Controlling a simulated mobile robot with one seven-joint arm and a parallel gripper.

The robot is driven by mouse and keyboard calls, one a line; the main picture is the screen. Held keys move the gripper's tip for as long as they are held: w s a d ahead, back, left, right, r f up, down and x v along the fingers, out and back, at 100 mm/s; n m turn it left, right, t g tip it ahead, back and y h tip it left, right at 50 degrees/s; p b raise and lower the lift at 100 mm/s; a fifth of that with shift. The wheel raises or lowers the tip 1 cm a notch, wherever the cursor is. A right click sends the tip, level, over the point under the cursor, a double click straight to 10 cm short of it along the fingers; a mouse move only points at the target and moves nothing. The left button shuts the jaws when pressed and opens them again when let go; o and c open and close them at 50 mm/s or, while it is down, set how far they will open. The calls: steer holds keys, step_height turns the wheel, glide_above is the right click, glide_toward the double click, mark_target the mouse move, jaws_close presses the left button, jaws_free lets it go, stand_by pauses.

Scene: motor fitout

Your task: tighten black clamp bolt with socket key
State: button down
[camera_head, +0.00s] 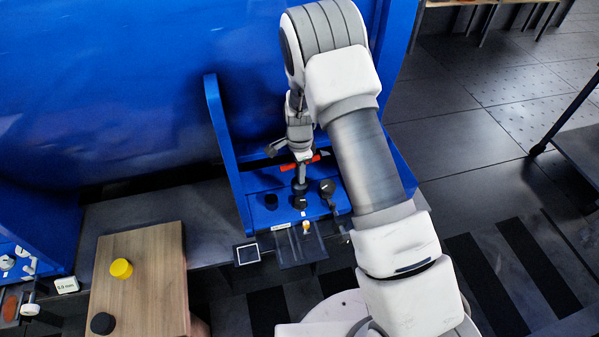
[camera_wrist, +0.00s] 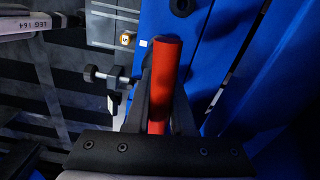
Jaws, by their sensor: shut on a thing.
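My gripper (camera_head: 300,157) is shut on the red handle of the socket key (camera_head: 301,172). The key's grey shaft points down onto or just above a black bolt head (camera_head: 300,203) on the blue bracket (camera_head: 237,185); I cannot tell whether it is seated. Another black bolt (camera_head: 271,201) stands to its left, and a black round-headed part (camera_head: 327,187) to its right. In the wrist view the red handle (camera_wrist: 166,70) lies between the dark fingers of my gripper (camera_wrist: 161,100). The key's lower end is hidden there.
The blue bracket's upright side plate rises left of my gripper, with a large blue housing (camera_head: 110,90) behind. A small dark tray (camera_head: 290,247) is in front. A wooden board (camera_head: 150,270) with a yellow cap (camera_head: 121,268) and black cap (camera_head: 103,323) is at lower left.

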steer(key=n, duration=1.4)
steer(key=shift+n, duration=0.4)
step_height(320, 180, down, 6)
steer(key=b, duration=0.4)
steer(key=shift+r, duration=0.2)
steer(key=shift+f, duration=1.4)
stand_by(0.5)
